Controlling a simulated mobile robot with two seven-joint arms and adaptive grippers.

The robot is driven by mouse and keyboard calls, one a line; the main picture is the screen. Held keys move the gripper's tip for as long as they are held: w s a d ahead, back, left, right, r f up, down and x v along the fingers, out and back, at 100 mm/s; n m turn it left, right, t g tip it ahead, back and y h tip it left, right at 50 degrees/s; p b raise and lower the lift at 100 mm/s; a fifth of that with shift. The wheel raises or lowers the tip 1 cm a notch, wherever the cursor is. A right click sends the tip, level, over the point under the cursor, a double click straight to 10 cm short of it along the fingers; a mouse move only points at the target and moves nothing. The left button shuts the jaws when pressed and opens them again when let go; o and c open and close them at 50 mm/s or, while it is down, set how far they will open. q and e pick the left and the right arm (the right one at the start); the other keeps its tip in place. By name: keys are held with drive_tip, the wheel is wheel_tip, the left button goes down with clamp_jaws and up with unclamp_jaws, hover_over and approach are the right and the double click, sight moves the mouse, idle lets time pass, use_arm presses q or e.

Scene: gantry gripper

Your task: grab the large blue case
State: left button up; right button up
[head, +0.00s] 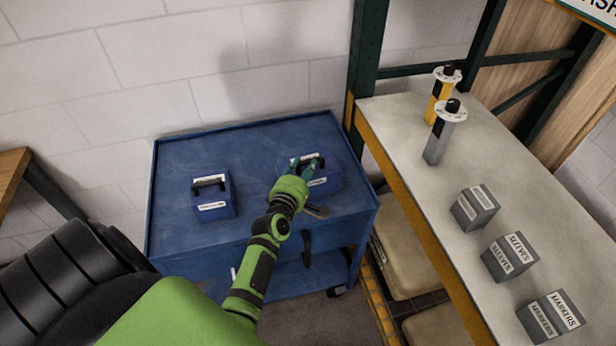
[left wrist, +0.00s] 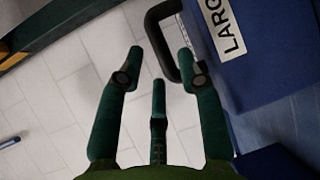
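The large blue case (head: 327,186) sits on the right part of a blue cart top, partly hidden by my left gripper (head: 307,167). In the left wrist view the case (left wrist: 268,72) has a white label with letters starting "LARG" and a black handle (left wrist: 153,28). My left gripper (left wrist: 160,62) is open, its fingers spread. The right-hand fingertip is close to the handle; I cannot tell whether it touches. Nothing is held. My right gripper is not in view.
A second, smaller-looking blue case (head: 214,208) with a black handle stands left on the cart (head: 180,165). To the right, a grey-topped bench (head: 420,190) bears two posts with black knobs and several labelled grey boxes. A green rack post (head: 366,50) stands behind.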

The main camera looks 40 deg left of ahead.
sight(308, 160)
use_arm(q)
drive_tip(key=b+x, duration=0.2)
drive_tip(key=x, duration=0.2)
drive_tip(key=shift+w+f, duration=0.1)
clamp_jaws()
drive_tip(key=shift+r, duration=0.25)
